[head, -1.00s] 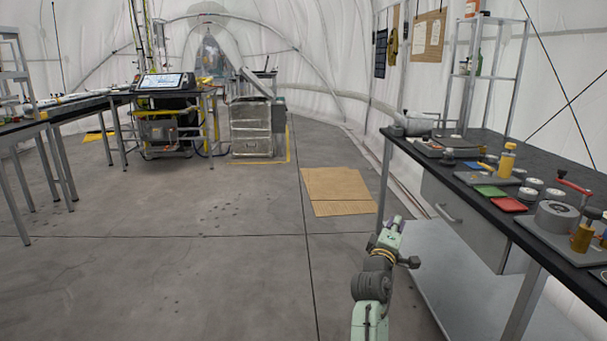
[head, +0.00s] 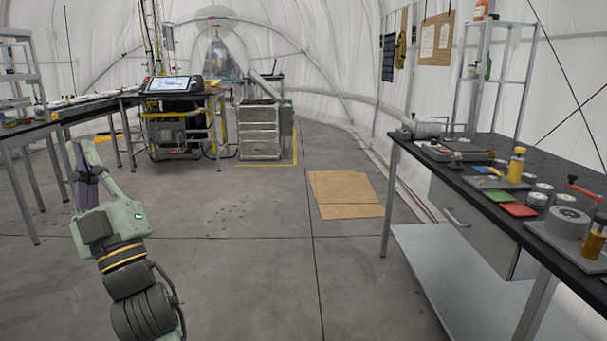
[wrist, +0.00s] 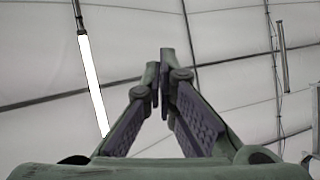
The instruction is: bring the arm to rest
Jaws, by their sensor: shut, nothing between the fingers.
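My gripper (head: 76,158) is at the left of the head view, raised over the open floor and pointing up, apart from both tables. In the wrist view my gripper (wrist: 162,85) has its two fingertips together with nothing between them.
A black-topped workbench (head: 470,190) with several parts and tools stands at the right. A table (head: 40,128) stands at the far left, behind my gripper. A console (head: 170,85) and a metal cabinet (head: 260,130) stand at the back. Brown sheets (head: 345,190) lie flat on otherwise clear floor.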

